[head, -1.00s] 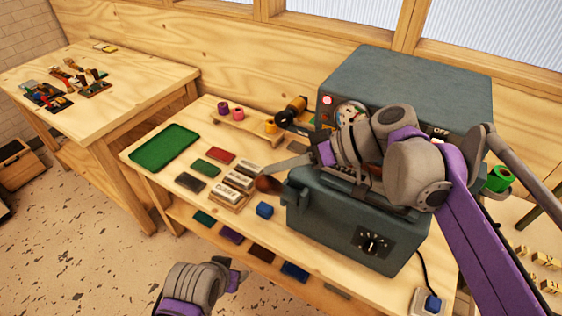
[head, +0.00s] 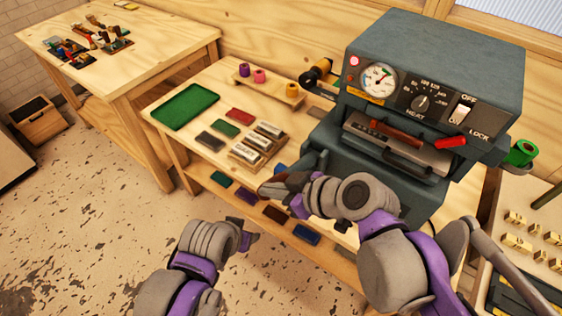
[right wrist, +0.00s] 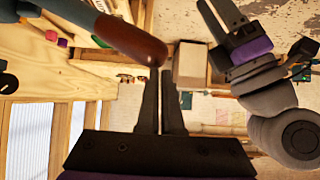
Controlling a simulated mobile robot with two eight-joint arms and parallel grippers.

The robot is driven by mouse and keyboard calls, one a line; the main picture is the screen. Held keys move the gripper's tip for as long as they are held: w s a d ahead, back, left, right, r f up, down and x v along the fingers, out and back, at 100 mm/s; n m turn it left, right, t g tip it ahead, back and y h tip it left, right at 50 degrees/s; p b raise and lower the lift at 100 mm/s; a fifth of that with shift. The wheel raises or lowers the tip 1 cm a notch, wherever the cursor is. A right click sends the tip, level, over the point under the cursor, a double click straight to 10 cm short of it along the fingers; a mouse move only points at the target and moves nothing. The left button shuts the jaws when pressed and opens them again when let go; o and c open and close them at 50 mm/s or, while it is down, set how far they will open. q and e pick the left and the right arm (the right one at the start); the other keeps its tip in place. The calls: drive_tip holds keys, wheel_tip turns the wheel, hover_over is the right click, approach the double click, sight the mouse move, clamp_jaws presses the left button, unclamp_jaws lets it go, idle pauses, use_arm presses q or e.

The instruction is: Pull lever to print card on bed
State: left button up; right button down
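The press (head: 440,65) is a dark grey machine with a gauge, HEAT dial and OFF/ON switch. Its slot holds a pale plate with lettering (head: 420,150), a brown-red strip and a black handle. I cannot make out a card on the bed. The lever's brown knob (right wrist: 135,40) shows in the right wrist view, beside my right fingertips (right wrist: 163,72), not between them. In the head view my right gripper (head: 283,186) is at the press's front left, hiding the knob. Its fingers look shut and empty. My left gripper (head: 250,232) hangs low before the bench, fingers apart and empty.
A foil-roll rack (head: 265,88) stands behind. A blue block (head: 280,168) lies near my right gripper.

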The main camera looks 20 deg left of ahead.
use_arm(q)
drive_tip(key=s+f+b, duration=0.3)
drive_tip(key=f+b, duration=0.1)
drive_tip(key=f, duration=0.2)
use_arm(e)
drive_tip(key=s+a+f+n+t, duration=0.1)
drive_tip(key=s+f, duration=0.3)
drive_tip(key=f, duration=0.7)
drive_tip(key=shift+f+n+t+h, duration=0.35)
drive_tip(key=shift+n+t, duration=0.15)
drive_tip(key=shift+t, duration=0.2)
use_arm(q)
drive_tip(key=shift+s+a+f, duration=0.1)
drive_tip(key=shift+f, duration=0.05)
